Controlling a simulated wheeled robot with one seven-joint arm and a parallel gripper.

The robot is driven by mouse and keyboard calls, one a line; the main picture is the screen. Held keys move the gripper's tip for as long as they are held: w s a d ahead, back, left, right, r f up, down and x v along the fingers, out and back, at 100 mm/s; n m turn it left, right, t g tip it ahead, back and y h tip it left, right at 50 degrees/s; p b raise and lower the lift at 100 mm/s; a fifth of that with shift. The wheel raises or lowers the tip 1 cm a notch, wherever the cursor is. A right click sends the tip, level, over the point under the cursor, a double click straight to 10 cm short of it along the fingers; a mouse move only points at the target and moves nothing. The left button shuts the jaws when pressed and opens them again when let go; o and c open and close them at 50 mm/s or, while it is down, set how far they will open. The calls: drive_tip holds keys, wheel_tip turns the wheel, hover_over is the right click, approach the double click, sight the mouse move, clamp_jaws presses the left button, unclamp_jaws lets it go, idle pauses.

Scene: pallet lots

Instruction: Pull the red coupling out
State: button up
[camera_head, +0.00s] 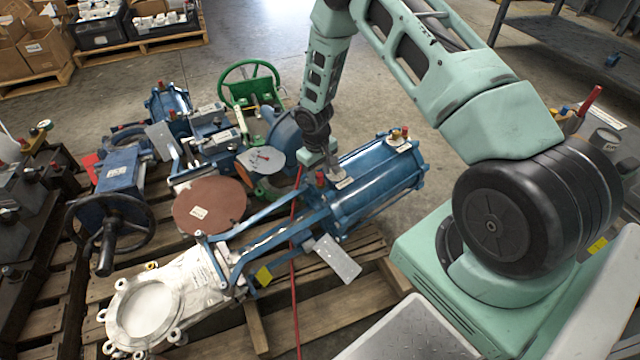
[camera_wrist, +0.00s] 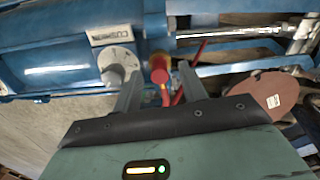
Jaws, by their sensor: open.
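The red coupling (camera_wrist: 159,70) shows in the wrist view as a small red round cap on the blue cylinder body (camera_wrist: 65,60), with a brass-yellow part beside it. In the head view a small red piece (camera_head: 320,178) sits at the near end of the blue cylinder (camera_head: 375,180), just below my gripper (camera_head: 322,165). In the wrist view my gripper (camera_wrist: 158,80) is open, with one finger on each side of the red coupling. I cannot tell whether either finger touches it. A grey round knob (camera_wrist: 117,62) sits just left of the left finger.
A red hose (camera_head: 294,250) runs down over the wooden pallet (camera_head: 325,312). Blue frame bars, a brown disc (camera_head: 209,206), a green handwheel (camera_head: 249,80) and a black handwheel (camera_head: 108,232) crowd the left. Bare floor (camera_head: 240,30) lies behind the pallet.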

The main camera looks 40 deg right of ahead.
sight(318, 175)
drive_tip(key=shift+f, duration=0.75)
drive_tip(key=shift+d+r, duration=0.1)
idle(0.7)
clamp_jaws()
drive_tip(key=shift+r, duration=0.1)
drive_tip(key=shift+a+r+p, duration=0.15)
drive_tip(key=shift+r+p, duration=1.1)
drive_tip(key=shift+r, duration=0.2)
drive_tip(key=shift+a+r+p, duration=0.1)
drive_tip(key=shift+r+p, duration=1.15)
drive_tip(key=shift+r, duration=0.15)
